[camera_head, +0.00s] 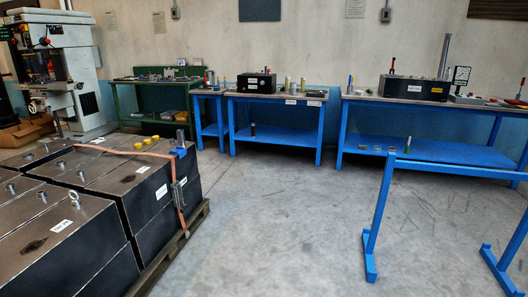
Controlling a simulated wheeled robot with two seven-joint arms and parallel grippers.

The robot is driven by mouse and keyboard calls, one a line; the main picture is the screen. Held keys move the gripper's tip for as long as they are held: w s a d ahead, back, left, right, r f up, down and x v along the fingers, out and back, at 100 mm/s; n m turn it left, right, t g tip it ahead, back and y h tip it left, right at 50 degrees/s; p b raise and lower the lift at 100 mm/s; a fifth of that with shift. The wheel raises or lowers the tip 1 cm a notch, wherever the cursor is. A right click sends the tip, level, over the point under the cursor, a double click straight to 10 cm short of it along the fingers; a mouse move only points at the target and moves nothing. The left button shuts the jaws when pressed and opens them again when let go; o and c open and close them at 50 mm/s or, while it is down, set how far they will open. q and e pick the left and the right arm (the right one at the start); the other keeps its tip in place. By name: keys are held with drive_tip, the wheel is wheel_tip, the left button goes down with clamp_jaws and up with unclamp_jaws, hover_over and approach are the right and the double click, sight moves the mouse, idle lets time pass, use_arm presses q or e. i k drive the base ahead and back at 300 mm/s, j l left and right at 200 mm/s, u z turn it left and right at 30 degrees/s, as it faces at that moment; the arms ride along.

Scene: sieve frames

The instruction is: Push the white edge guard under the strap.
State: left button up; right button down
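An orange strap (122,152) runs across the top of the dark crates (115,185) on a pallet at the left. It bends over the crates' right edge and hangs down the side. A dark metal buckle (178,193) sits on its hanging part. A small blue piece (178,152) lies at the edge close to the strap's bend; whether it is under the strap is unclear. I cannot make out a white edge guard for certain; a small white spot (97,140) near the strap is too small to identify. Neither of my grippers is in view.
The wooden pallet (172,250) sticks out slightly under the crates. Eyebolts and yellow knobs (149,141) stand on top. A blue frame (378,215) stands at the right. Blue workbenches (277,97) line the back wall. The grey floor (285,220) between is clear.

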sight(100, 140)
drive_tip(key=i, duration=1.9)
drive_tip(key=i+l+u, duration=0.1)
drive_tip(key=i+u, duration=0.35)
drive_tip(key=i+l+u, duration=0.9)
drive_tip(key=i+j, duration=0.1)
